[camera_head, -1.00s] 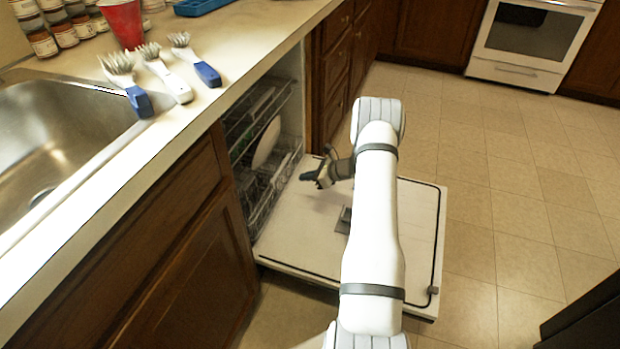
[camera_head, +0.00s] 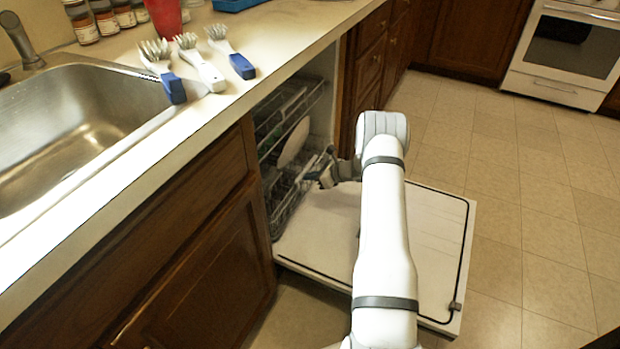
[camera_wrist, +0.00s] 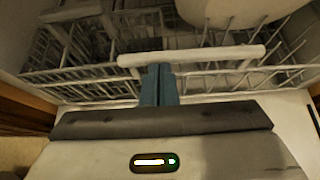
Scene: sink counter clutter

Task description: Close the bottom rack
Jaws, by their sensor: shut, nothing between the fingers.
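The bottom rack (camera_head: 283,208) of the dishwasher is a grey wire basket inside the opening, above the lowered white door (camera_head: 420,235). A pale plate (camera_head: 293,143) stands in the dishwasher. My gripper (camera_head: 318,176) is at the rack's front, over the inner end of the door. In the wrist view my gripper (camera_wrist: 158,70) is shut and empty, its blue-grey fingertips at the white handle bar of the bottom rack (camera_wrist: 215,55). They look to be touching the bar, or very close to it. My arm hides part of the door.
The sink (camera_head: 80,120) and counter lie at the left, with several brushes (camera_head: 200,62) and a red cup (camera_head: 165,17) on top. Wooden cabinets (camera_head: 190,240) flank the dishwasher. Tiled floor (camera_head: 540,200) is clear at the right; a white oven (camera_head: 565,50) stands far back.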

